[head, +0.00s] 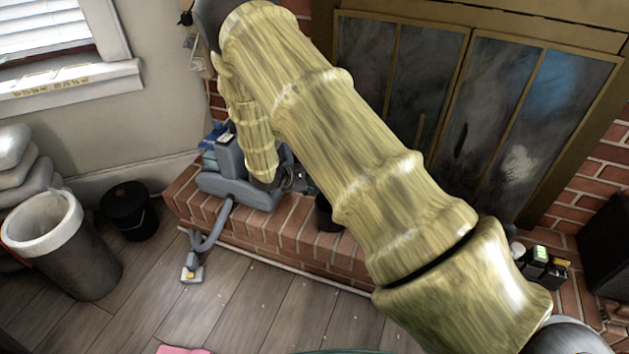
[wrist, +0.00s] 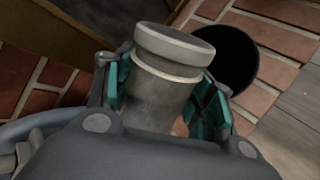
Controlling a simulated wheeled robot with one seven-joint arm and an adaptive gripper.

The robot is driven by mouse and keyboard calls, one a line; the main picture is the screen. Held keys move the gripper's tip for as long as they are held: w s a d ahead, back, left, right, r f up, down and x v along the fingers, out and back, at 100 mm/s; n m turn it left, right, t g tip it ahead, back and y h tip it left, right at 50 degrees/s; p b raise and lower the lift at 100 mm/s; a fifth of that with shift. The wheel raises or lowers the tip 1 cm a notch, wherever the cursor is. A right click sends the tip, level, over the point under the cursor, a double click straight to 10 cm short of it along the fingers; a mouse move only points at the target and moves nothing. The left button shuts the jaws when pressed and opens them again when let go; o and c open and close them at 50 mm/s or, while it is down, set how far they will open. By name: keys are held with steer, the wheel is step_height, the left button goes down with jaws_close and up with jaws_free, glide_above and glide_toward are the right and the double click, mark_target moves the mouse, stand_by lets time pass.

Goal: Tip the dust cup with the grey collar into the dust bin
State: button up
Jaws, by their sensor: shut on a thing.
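The dust cup (wrist: 160,100) is a dark grey cylinder with a lighter grey collar (wrist: 174,50) at its upper end in the wrist view. My gripper (wrist: 165,93) is shut on it, with a teal pad on each side of its body. The cup's lower end is hidden by my gripper. In the head view my forearm covers much of the middle, and I cannot clearly make out the cup there. A large dark bin (head: 75,255) with a wide white rim stands on the floor at far left. Which container is the dust bin is not labelled.
A black bucket (head: 128,212) stands beside the large bin. A grey-blue vacuum cleaner (head: 240,180) sits on the brick hearth (head: 262,240), its hose reaching the floor. A black round container (wrist: 228,55) stands on brick beyond the cup. The wooden floor (head: 140,300) is mostly clear.

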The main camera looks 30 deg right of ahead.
steer(key=shift+w+f+b, duration=0.1)
steer(key=shift+f+b, duration=0.05)
steer(key=shift+b, duration=0.55)
stand_by(0.7)
steer(key=shift+w+a+f+m+t+y+b, duration=0.15)
steer(key=shift+f+m+t+y+b, duration=0.3)
steer(key=shift+b, duration=1.3)
steer(key=shift+f+m+t+y+b, duration=0.25)
steer(key=shift+m+t+y+b, duration=0.3)
steer(key=shift+b, duration=4.4)
